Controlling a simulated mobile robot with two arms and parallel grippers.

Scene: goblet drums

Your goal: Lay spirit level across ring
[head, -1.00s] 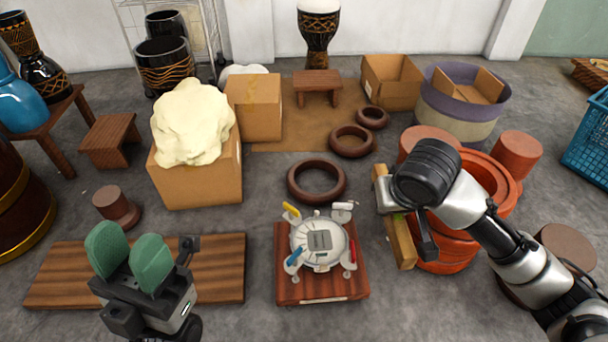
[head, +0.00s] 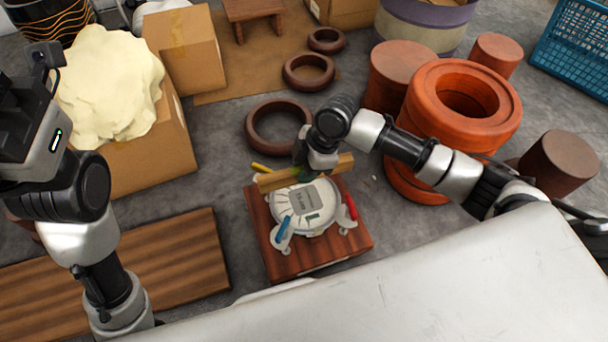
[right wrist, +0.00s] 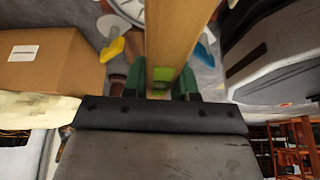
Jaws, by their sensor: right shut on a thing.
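The spirit level is a yellow wooden bar (head: 335,165) with a green patch. My right gripper (head: 303,174) is shut on it near its middle. In the right wrist view the green fingers (right wrist: 162,80) flank the bar (right wrist: 172,35). The bar is over the far side of a pale round metal ring (head: 322,218) on a red-brown wooden board (head: 280,263); I cannot tell whether they touch. A grey plate lies inside the ring, and coloured-handled clamps stand around it. My left gripper's body (head: 25,115) is at the left edge, its fingers out of frame.
Brown rings (head: 279,126) lie on the floor beyond the board. Orange rings (head: 425,110) are stacked at right, by brown stumps (head: 558,163). A carton with a cream lump (head: 107,85) and a plank (head: 150,270) are at left. Grey floor shows between them.

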